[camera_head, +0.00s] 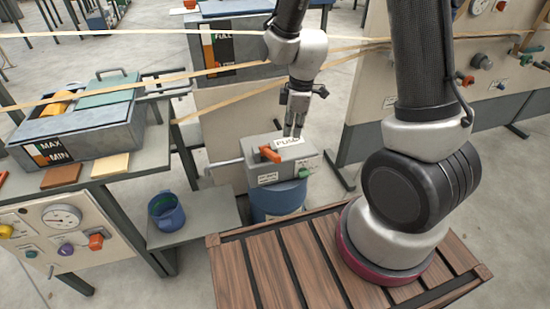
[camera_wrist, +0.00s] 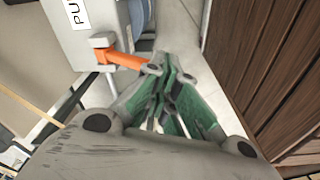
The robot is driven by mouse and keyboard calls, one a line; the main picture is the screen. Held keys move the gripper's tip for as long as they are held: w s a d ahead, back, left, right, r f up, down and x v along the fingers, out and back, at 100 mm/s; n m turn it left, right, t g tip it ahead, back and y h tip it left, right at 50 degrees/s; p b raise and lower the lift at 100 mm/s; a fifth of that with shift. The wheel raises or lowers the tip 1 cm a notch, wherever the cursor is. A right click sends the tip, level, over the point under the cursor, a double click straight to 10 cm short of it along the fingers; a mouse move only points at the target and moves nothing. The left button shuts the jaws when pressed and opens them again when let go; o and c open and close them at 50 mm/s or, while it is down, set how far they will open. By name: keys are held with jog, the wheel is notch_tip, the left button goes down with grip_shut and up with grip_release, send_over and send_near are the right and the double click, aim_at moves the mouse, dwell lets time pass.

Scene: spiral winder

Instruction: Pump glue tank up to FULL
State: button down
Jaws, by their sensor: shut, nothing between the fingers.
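A grey pump box (camera_head: 262,178) with an orange handle (camera_head: 270,154) and a partly hidden "PU…" label stands on a blue drum (camera_head: 278,198). A tank (camera_head: 258,42) behind my arm bears a "FULL" label and a black-and-orange level gauge (camera_head: 218,52); its exact level is hard to read. My gripper (camera_head: 293,133) points down over the pump box, right of the handle, and is shut and empty. In the wrist view, the orange handle (camera_wrist: 124,60) is just left of the closed fingertips (camera_wrist: 166,72); whether they touch it is unclear.
A wooden slatted platform (camera_head: 290,262) carries my arm's base.

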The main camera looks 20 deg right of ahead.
jog(key=shift+r, duration=0.1)
notch_tip(320, 180, up, 6)
jog(key=m+h, duration=0.1)
jog(key=m, duration=1.3)
send_over(272, 153)
jog(key=w, duration=0.1)
jog(key=shift+w, duration=0.1)
jog(key=shift+f, duration=0.2)
notch_tip(272, 153, down, 10)
jog(key=shift+w+f, duration=0.15)
jog(key=shift+f, duration=0.05)
jog(key=shift+s+f, duration=0.7)
jog(key=shift+f, duration=0.2)
jog(key=shift+s+f, duration=0.25)
jog(key=shift+f, duration=0.25)
